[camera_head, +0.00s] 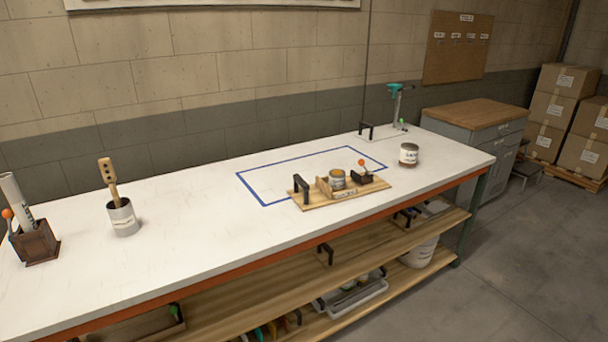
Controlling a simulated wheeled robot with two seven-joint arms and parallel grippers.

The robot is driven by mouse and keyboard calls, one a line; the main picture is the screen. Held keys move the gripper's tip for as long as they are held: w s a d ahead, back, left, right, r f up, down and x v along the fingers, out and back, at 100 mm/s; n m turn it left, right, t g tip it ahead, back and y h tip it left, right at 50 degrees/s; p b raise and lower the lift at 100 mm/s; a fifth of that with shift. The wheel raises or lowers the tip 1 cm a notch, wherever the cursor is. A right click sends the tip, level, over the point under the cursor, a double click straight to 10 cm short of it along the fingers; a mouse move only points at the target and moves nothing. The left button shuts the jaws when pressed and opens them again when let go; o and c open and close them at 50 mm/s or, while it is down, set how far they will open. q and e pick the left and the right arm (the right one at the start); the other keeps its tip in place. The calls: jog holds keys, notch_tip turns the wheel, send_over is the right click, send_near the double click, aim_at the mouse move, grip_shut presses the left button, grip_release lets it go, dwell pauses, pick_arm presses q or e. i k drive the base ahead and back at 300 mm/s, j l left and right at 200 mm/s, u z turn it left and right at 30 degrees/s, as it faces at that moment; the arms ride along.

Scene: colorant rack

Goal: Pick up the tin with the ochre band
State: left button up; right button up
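A small tin (337,181) with an ochre-yellow band stands upright in a wooden carrier (322,201) on the white workbench. Its lower part is partly hidden by the front wall of the carrier. Another tin (409,155), with a white label and a dark reddish lower part, stands on the bench to the right of the carrier. Neither of my grippers shows in the head view.
The carrier overlaps the front of a blue taped rectangle (264,204); its black handle (301,188) rises at the left end. A grey cup with a wooden paddle (123,218) and a dark wooden box (36,244) stand at left. The bench between cup and carrier is clear.

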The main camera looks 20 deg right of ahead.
aim_at(337, 177)
jog(key=i+l+u, duration=0.1)
jog(key=l, duration=0.25)
jog(key=i+l+u, duration=0.1)
jog(key=i+l, duration=0.3)
jog(key=l, duration=0.35)
jog(key=i+l+u, duration=0.15)
jog(key=l, duration=0.2)
jog(key=i+l+u, duration=0.1)
jog(key=l, duration=0.3)
jog(key=i+l+u, duration=0.1)
jog(key=l, duration=0.3)
jog(key=i, duration=0.1)
